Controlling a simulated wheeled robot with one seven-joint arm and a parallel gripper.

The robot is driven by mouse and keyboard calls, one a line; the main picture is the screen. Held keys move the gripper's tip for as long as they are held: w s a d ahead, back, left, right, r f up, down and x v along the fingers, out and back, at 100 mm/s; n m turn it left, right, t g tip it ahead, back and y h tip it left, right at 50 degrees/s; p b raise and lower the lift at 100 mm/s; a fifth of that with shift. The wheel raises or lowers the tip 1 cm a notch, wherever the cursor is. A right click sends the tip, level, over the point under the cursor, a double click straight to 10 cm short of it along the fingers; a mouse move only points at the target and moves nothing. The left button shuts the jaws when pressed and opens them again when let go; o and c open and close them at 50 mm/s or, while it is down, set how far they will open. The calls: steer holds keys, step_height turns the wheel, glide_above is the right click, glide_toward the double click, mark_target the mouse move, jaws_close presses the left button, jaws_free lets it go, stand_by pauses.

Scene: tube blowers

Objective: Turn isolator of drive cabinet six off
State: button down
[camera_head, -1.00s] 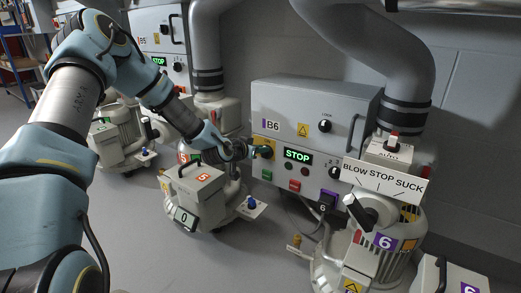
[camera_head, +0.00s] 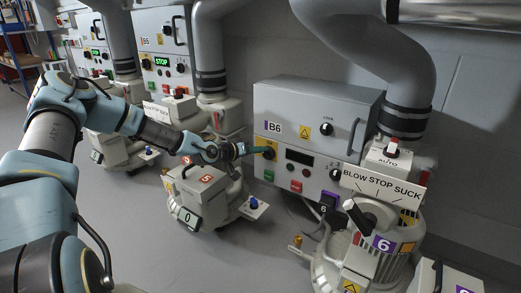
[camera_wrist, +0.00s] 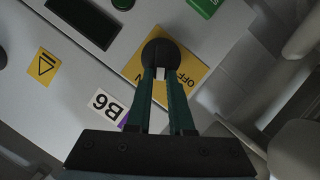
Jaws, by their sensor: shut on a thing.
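The drive cabinet marked B6 (camera_head: 345,112) is a grey box on the wall. Its isolator is a black round knob on a yellow plate (camera_head: 265,147) at the cabinet's left side. In the wrist view the black knob (camera_wrist: 160,52) sits on the yellow plate (camera_wrist: 190,72), where the word OFF can be read. My gripper (camera_wrist: 163,75) is shut on the knob, its two green fingers either side of a pale grip or mark. In the head view my gripper (camera_head: 245,150) reaches the isolator from the left. The cabinet's display (camera_head: 299,157) is dark.
The blower marked 6 (camera_head: 375,240) with its BLOW STOP SUCK plate (camera_head: 381,184) stands at the right. The blower marked 5 (camera_head: 205,190) stands below my arm. Cabinet B5 (camera_head: 160,45) is behind, its display lit STOP.

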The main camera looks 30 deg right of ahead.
steer(key=shift+w+a+f+n+g+h+b, duration=0.1)
steer(key=shift+w+f+n+g+h+b, duration=0.15)
steer(key=shift+n+b, duration=0.35)
steer(key=shift+w+a+f+n+g+h+b, duration=0.15)
steer(key=shift+n+h+b, duration=0.2)
steer(key=shift+n+b, duration=0.25)
steer(key=shift+w+f+n+g+h+b, duration=0.1)
steer(key=shift+f+n+g+h+b, duration=0.15)
steer(key=shift+n+b, duration=0.3)
steer(key=shift+n, duration=0.35)
steer(key=c, duration=0.8)
jaws_free()
steer(key=shift+r, duration=0.1)
steer(key=p+v, duration=0.4)
steer(key=v, duration=0.6)
steer(key=shift+a+p, duration=0.35)
steer(key=shift+a, duration=0.1)
